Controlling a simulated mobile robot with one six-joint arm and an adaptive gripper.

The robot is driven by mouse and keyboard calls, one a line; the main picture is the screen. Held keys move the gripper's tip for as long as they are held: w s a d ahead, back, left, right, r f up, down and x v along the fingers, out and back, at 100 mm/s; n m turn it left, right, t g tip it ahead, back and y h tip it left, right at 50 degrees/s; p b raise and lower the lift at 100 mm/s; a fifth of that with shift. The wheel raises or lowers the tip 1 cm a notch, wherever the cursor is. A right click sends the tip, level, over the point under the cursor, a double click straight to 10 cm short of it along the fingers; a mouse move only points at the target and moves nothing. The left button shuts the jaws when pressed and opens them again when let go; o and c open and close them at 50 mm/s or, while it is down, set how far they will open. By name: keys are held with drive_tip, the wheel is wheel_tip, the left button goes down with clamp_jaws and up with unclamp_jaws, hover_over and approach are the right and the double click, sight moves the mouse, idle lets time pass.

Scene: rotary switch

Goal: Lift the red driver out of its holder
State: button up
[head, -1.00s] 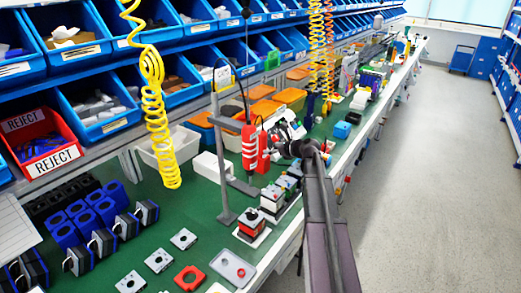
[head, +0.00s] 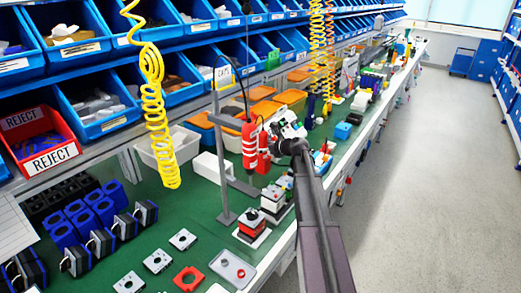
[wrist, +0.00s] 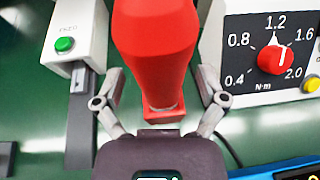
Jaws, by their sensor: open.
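The red driver (head: 250,147) hangs upright in its holder, a grey metal stand (head: 220,160) on the green bench, in the head view. In the wrist view the red driver (wrist: 155,35) fills the upper middle, narrowing toward its near end. My gripper (wrist: 160,88) is open, with one finger on each side of the driver's body. Gaps show between both fingers and the driver. In the head view my gripper (head: 277,140) is at the driver's right side and partly overlaps it. The part of the holder gripping the driver is hard to make out.
In the wrist view a white box with a red torque dial (wrist: 275,58) stands close to the right finger. A white box with a green button (wrist: 68,50) stands to the left. A yellow coiled hose (head: 155,110) hangs left of the stand. Blue bins line the back.

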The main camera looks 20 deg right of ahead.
sight(263, 128)
drive_tip(key=shift+c, duration=0.2)
idle(0.3)
clamp_jaws()
drive_tip(key=shift+r+p, duration=0.25)
drive_tip(key=shift+p, duration=0.05)
wheel_tip(263, 128, up, 10)
drive_tip(key=p, duration=0.9)
drive_tip(key=shift+f, duration=0.25)
idle(0.5)
drive_tip(key=c, duration=0.8)
unclamp_jaws()
clamp_jaws()
